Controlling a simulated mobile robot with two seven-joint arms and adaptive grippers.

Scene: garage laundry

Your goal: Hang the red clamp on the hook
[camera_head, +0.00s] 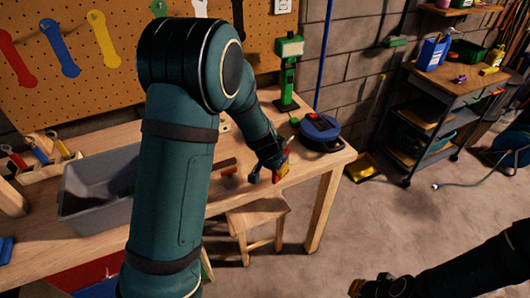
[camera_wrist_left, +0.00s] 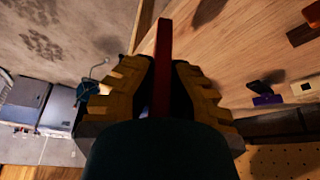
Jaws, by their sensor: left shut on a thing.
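My left gripper (camera_head: 279,171) is over the right front part of the wooden workbench (camera_head: 318,158). In the left wrist view its ridged yellow fingers (camera_wrist_left: 157,72) are shut on a narrow red piece, which I take to be the red clamp (camera_wrist_left: 163,45). The piece sticks out past the fingertips, and its rest is hidden. Only a small bit of red shows at the gripper in the head view. The pegboard (camera_head: 130,75) stands behind the bench; I cannot make out a free hook on it. My right gripper (camera_head: 372,288) is low in the head view, its fingers unclear.
Coloured flat tools, including a red one (camera_head: 16,60) and a blue one (camera_head: 60,50), hang on the pegboard. A grey bin (camera_head: 100,190), a blue round case (camera_head: 320,133) and a green stand (camera_head: 288,75) are on the bench. A wooden stool (camera_head: 257,216) stands below its front edge.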

